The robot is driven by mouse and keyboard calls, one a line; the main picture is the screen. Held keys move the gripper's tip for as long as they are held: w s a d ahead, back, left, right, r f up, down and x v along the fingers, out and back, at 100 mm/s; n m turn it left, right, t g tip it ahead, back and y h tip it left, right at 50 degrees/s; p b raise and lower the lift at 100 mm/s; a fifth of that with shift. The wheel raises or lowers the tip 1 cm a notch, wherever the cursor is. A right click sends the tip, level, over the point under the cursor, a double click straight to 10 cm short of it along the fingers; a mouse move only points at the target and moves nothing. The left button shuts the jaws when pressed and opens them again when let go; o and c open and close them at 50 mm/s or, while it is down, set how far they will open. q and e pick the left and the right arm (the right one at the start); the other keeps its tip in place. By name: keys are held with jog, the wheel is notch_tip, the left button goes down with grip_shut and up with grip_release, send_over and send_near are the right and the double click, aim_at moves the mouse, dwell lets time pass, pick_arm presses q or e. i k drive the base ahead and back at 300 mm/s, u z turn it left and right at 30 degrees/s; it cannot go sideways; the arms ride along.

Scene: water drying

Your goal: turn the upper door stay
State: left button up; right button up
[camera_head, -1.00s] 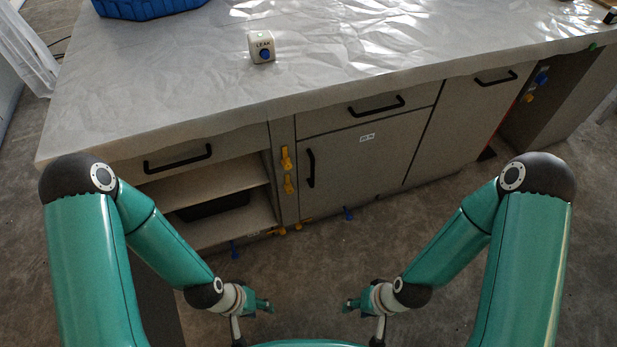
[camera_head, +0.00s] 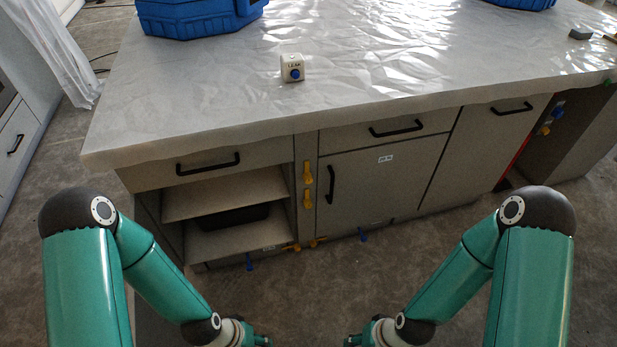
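Two yellow door stays sit one above the other on the narrow upright panel left of the closed cabinet door (camera_head: 375,185). The upper door stay (camera_head: 308,172) is level with the top part of the door's black handle, and the lower stay (camera_head: 308,198) is just under it. My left gripper (camera_head: 262,341) and my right gripper (camera_head: 352,341) are low at the bottom edge, well apart from the cabinet. Both are partly cut off, and their fingers are too small to judge.
The counter (camera_head: 220,105) is covered with crinkled sheeting. A white LEAK box (camera_head: 292,68) with a blue button and a blue crate (camera_head: 195,18) stand on it. Open shelves (camera_head: 215,195) are left of the stays. The floor before the cabinet is clear.

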aim_at(307, 176)
jog(key=i, duration=0.85)
jog(key=z, duration=0.05)
